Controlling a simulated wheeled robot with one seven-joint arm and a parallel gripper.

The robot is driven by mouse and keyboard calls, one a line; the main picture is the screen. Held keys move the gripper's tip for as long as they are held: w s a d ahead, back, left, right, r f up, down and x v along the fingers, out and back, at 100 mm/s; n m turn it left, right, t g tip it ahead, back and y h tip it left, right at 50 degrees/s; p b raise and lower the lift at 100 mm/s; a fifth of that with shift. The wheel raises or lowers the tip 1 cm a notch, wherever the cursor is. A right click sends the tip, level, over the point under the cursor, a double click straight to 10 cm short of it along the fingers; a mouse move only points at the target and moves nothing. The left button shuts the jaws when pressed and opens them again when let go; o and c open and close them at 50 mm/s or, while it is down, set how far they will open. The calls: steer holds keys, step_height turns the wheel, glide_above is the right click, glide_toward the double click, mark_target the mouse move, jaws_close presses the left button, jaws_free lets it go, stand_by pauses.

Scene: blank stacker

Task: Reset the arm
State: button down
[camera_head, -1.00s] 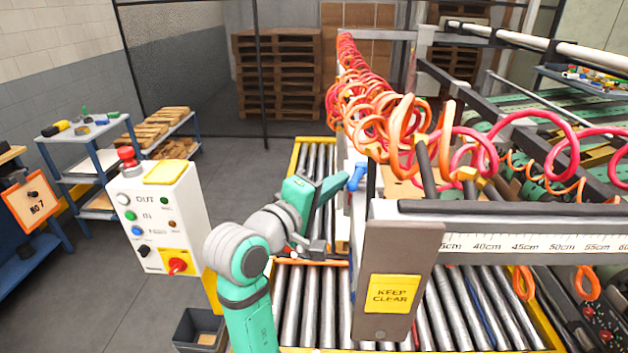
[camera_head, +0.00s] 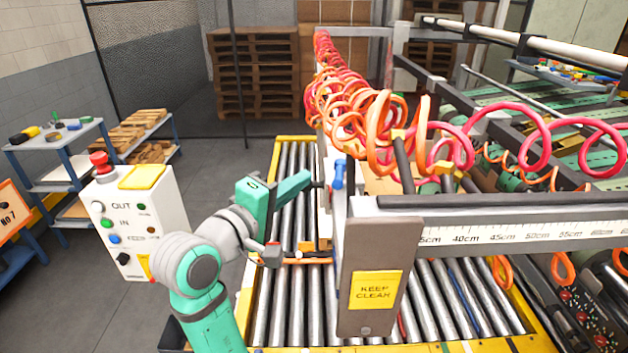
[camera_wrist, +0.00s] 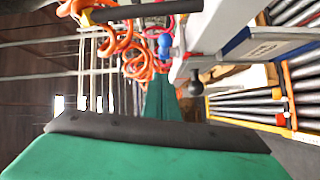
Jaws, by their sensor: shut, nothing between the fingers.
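My arm is green and grey and enters the head view at the lower left, bent at a grey joint. My gripper (camera_head: 308,178) is the slim green end, pointing right above the roller conveyor (camera_head: 285,160). Its fingers are shut and empty. In the wrist view, the green tip (camera_wrist: 163,82) shows beyond a large green part of my own arm that fills the bottom. A blue handle (camera_head: 338,174) on the machine frame is just right of the tip, with a small gap between.
A KEEP CLEAR panel (camera_head: 378,290) and frame stand right of my arm. Coiled red and orange hoses (camera_head: 380,120) hang above. A white control box (camera_head: 135,225) with buttons and a blue shelf cart (camera_head: 65,155) stand left. Pallets (camera_head: 255,75) are behind. Open floor lies between box and conveyor.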

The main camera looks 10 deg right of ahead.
steer(key=s+d+v, duration=0.1)
steer(key=v, duration=0.7)
step_height(320, 180, down, 19)
steer(key=w+n+t+y, duration=0.2)
steer(key=n+t+y, duration=0.1)
steer(key=y, duration=0.2)
steer(key=s+a+f+y, duration=0.2)
steer(key=s+f+y, duration=0.35)
steer(key=f, duration=0.85)
steer(key=s+f+m+g, duration=0.1)
steer(key=s+f+m, duration=0.1)
steer(key=s+f, duration=0.35)
steer(key=s+f+m, duration=0.2)
steer(key=s+f, duration=0.1)
steer(key=s, duration=0.6)
steer(key=s+d+m, duration=0.1)
steer(key=s+m, duration=0.2)
steer(key=s, duration=0.5)
steer(key=s+d+m, duration=0.2)
steer(key=s+m, duration=0.2)
steer(key=s, duration=0.5)
steer(key=shift+d+r, duration=0.25)
steer(key=shift+r, duration=0.15)
